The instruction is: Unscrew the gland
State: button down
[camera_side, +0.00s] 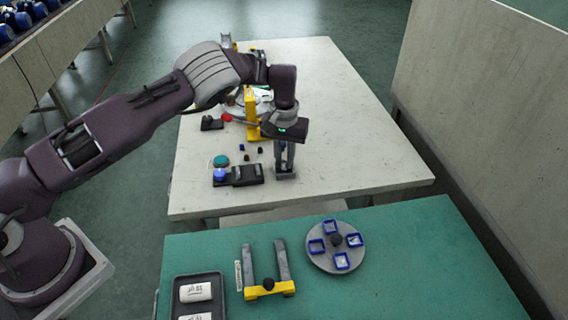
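My gripper (285,168) points straight down over the pale table, at its near middle. Its fingers reach down to a small grey block (286,177) on the table. The fingers and the block overlap in this view, so I cannot tell whether the fingers are open or shut, or whether they touch anything. I cannot single out the gland with certainty; it may be hidden at the fingers. Left of the gripper is a dark fixture (247,175), with a blue round cap (220,174) at its left end.
A teal disc (220,161) and small dark pieces (260,150) lie nearby. Behind stand a yellow bracket (251,112) and a red knob (226,117). The green table holds a yellow fork tool (270,291), a round grey plate (320,260) and a tray (177,285). The pale table's right is clear.

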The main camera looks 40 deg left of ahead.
jog(key=c, duration=1.9)
grip_release()
grip_shut()
jog(key=n, duration=0.5)
jog(key=shift+n, duration=1)
jog(key=n, duration=0.7)
